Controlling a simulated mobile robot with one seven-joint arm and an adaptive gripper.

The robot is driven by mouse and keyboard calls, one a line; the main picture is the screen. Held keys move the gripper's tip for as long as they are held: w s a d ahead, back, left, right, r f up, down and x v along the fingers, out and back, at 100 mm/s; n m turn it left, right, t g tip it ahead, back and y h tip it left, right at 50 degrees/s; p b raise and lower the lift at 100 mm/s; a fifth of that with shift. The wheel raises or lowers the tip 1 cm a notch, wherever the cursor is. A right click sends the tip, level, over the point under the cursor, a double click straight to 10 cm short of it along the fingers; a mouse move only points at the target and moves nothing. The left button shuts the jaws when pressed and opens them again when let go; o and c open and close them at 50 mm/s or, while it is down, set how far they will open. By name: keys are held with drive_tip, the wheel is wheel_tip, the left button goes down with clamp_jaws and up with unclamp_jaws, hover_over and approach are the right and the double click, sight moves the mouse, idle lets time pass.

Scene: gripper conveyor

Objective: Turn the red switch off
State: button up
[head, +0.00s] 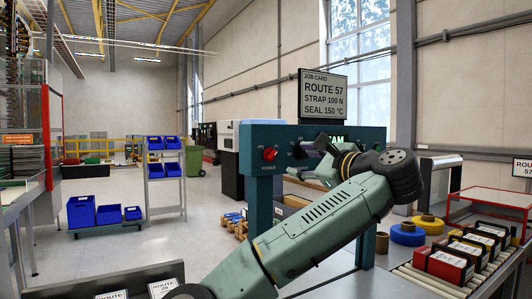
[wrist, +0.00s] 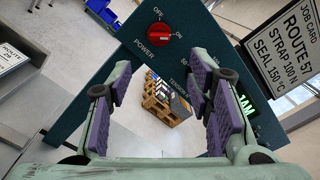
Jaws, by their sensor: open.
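The red switch (head: 269,154) is a round knob on the left part of the teal panel (head: 252,133), marked POWER, OFF and ON. It also shows in the wrist view (wrist: 159,34), at the top middle, beyond my fingertips. Which mark its pointer faces is too small to tell surely. My gripper (head: 322,147) is in front of the panel, to the right of the switch in the head view. In the wrist view my gripper (wrist: 160,78) has its two purple-padded fingers wide apart with nothing between them. It is not touching the switch.
A green JAM display (head: 337,138) is on the panel, behind my gripper. A job card sign (head: 323,93) stands above the panel. A conveyor (head: 425,277) with boxes is at the right. A pallet (wrist: 165,105) lies on the floor behind the panel.

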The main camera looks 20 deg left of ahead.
sight(274, 156)
drive_tip(key=p+x, duration=0.4)
drive_tip(key=x, duration=0.6)
drive_tip(key=shift+s+a+r, duration=0.15)
drive_tip(key=shift+a+r, duration=0.05)
drive_tip(key=shift+w+a+f+p, duration=0.1)
drive_tip(key=shift+w+a+p, duration=0.2)
drive_tip(key=shift+w+a, duration=0.15)
drive_tip(key=shift+c, duration=0.4)
clamp_jaws()
